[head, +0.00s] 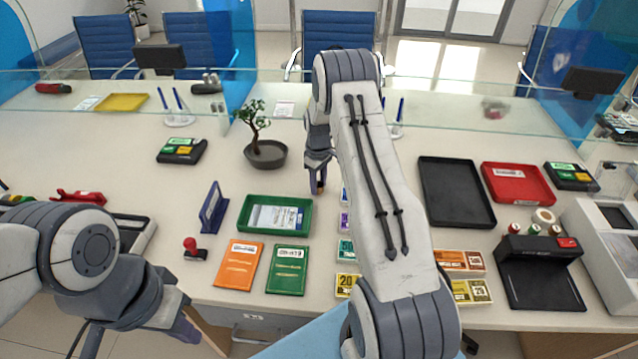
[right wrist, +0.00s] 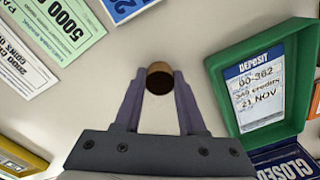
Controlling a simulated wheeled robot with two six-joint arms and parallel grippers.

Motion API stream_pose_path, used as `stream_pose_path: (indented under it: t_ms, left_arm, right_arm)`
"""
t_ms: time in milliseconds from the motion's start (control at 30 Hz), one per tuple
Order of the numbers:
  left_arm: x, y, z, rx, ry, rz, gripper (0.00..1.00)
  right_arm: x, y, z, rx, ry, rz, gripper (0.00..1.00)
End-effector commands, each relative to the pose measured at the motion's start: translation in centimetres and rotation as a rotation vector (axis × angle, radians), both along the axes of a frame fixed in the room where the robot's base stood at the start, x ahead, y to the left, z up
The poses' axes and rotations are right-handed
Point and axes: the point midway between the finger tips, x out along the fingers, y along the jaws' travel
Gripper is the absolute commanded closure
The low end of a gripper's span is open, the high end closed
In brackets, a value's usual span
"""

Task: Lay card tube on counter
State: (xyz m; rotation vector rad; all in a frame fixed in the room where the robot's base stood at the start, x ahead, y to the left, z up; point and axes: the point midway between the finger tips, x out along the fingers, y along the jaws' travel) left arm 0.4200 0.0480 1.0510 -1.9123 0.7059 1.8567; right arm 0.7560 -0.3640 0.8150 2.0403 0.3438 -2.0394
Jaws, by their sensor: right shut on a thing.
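The card tube (right wrist: 159,80) is a small brown cylinder between the fingertips of my right gripper (right wrist: 160,88) in the right wrist view. I see it nearly end-on, with a dark round end and a lighter tan side. In the head view my right gripper (head: 317,185) points down over the counter (head: 335,150), to the right of the potted bonsai; the tube is mostly hidden there. I cannot tell whether the tube touches the counter. My left gripper (head: 183,328) is at the lower left, near the counter's front edge, and its jaw opening is not clear.
A green tray (head: 246,216) with a deposit slip stands left of my right gripper. The bonsai pot (head: 266,154) is close by. Banknote bundles (head: 347,286) lie nearer the front, partly behind my right arm. A black tray (head: 455,192) and red tray (head: 518,184) are at right.

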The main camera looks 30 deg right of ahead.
Motion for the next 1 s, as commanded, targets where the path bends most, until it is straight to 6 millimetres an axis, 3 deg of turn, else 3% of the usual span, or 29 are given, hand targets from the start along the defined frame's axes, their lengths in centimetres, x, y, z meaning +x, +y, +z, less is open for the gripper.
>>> stream_pose_path:
  t_ms: [33,67,100,133,567,1000]
  left_arm:
    - [0.0,0.0,-0.2,0.0,0.0,0.0,1.0]
    - [0.0,0.0,-0.1,0.0,0.0,0.0,1.0]
    - [0.0,0.0,-0.1,0.0,0.0,0.0,1.0]
    - [0.0,0.0,-0.1,0.0,0.0,0.0,1.0]
    - [0.0,0.0,-0.1,0.0,0.0,0.0,1.0]
    - [0.0,0.0,-1.6,0.0,0.0,0.0,1.0]
  right_arm:
    - [0.0,0.0,-0.3,0.0,0.0,0.0,1.0]
    - [0.0,0.0,-0.2,0.0,0.0,0.0,0.49]
    - [0.0,0.0,-0.2,0.0,0.0,0.0,0.34]
    - [0.0,0.0,-0.2,0.0,0.0,0.0,0.31]
    - [0.1,0.0,0.9,-0.001,-0.003,0.0,0.31]
    - [0.1,0.0,9.6,-0.002,-0.004,0.001,0.31]
